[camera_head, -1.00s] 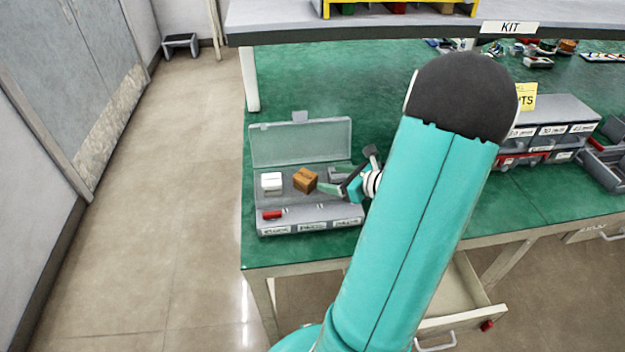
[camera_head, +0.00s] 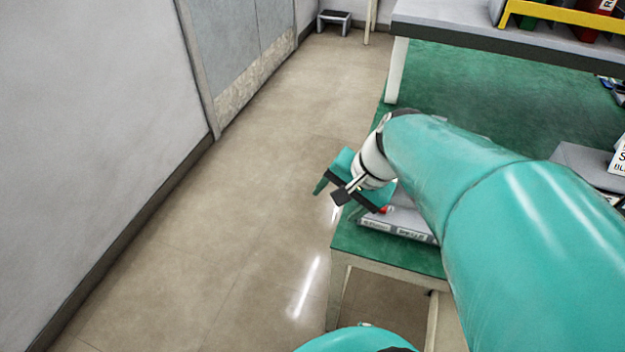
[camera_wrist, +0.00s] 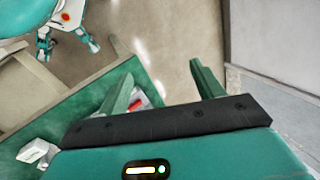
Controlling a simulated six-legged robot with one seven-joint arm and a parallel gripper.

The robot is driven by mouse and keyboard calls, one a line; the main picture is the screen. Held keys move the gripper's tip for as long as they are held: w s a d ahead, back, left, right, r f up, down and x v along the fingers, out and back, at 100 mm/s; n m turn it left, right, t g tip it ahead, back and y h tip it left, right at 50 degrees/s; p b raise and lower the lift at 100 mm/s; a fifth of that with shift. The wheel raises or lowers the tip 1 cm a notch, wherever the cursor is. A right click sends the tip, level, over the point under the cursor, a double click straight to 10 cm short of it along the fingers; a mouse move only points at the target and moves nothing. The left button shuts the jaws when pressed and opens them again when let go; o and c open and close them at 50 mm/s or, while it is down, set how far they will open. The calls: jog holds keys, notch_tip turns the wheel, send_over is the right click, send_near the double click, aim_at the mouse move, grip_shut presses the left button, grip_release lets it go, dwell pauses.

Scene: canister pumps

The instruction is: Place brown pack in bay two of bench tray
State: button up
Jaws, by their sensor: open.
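My gripper (camera_head: 338,200) is open with nothing between its fingers, above the bench's left edge and partly over the floor. Its spread fingers also show in the wrist view (camera_wrist: 160,70). The grey bench tray (camera_head: 398,230) is mostly hidden behind my arm; only part of its labelled front shows. A small red piece (camera_head: 386,209) is at its front left. The red piece (camera_wrist: 145,103) also shows in the wrist view, beside a finger. The brown pack is not visible in either current view; my arm covers most of the tray.
A white block (camera_wrist: 34,151) is at the wrist view's lower left. The green bench (camera_head: 470,85) has a raised shelf (camera_head: 480,38) at the back. Open floor (camera_head: 230,210) lies left, up to a grey wall (camera_head: 90,120). A step stool (camera_head: 334,22) stands far back.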

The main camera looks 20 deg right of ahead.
jog(key=s+a+r+n+t+h, duration=0.1)
jog(key=s+a+r+n+h, duration=0.2)
jog(key=n, duration=0.7)
notch_tip(320, 180, up, 3)
jog(key=shift+s+a+r+t, duration=0.1)
jog(key=shift+s+a+t, duration=0.3)
jog(key=shift+s+a, duration=0.65)
jog(key=c, duration=0.6)
jog(key=shift+s+a, duration=0.1)
jog(key=shift+c, duration=0.4)
